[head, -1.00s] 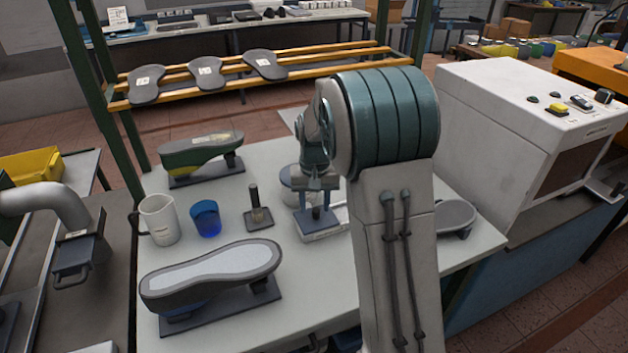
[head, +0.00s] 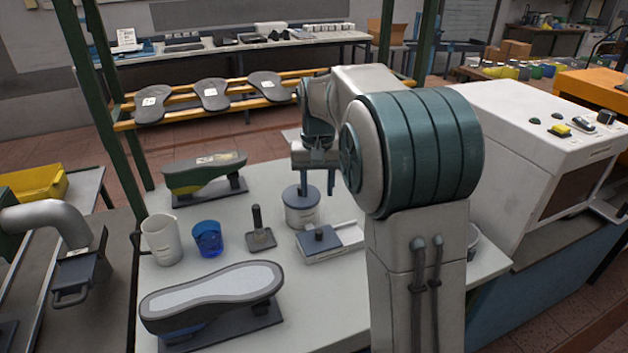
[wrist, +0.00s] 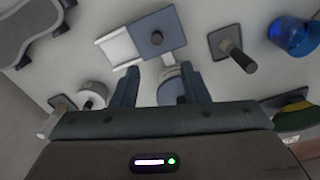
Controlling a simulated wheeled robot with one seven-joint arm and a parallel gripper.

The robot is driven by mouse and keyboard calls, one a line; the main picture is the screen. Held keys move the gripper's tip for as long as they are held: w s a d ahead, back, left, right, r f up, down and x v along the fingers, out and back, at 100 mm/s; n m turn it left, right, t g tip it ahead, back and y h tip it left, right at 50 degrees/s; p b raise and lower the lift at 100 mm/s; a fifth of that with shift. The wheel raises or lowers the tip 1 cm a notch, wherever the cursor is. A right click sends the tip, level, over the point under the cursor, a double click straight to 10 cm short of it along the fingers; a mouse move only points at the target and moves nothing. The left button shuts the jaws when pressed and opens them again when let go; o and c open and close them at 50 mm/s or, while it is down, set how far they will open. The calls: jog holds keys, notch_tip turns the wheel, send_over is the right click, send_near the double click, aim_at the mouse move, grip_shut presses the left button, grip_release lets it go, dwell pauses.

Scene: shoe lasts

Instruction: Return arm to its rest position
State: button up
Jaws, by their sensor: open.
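My gripper (head: 317,190) is open and empty. In the head view it hangs above the table (head: 340,283), in front of and partly over a round grey-lidded tub (head: 301,210). In the wrist view its two blue-grey fingers (wrist: 166,86) stand apart, and the tub's lid (wrist: 172,92) shows between and beyond them. A white box with a blue-grey lid and dark knob (head: 322,242) stands nearer on the table; it also shows in the wrist view (wrist: 155,32), beyond the fingertips. Nothing is held.
A white cup (head: 161,240), a blue cup (head: 208,239) and a knobbed stamp (head: 260,230) stand left of my gripper. Shoe lasts stand at front left (head: 213,298) and back left (head: 204,175). A white machine (head: 540,150) stands at the right. A green post (head: 108,90) rises at left.

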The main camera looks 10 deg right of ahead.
jog(key=s+f+n+t, duration=0.1)
jog(key=s+f+t, duration=0.2)
jog(key=s, duration=2.2)
jog(key=shift+s+n, duration=0.35)
jog(key=shift+n, duration=0.05)
jog(key=shift+a, duration=0.1)
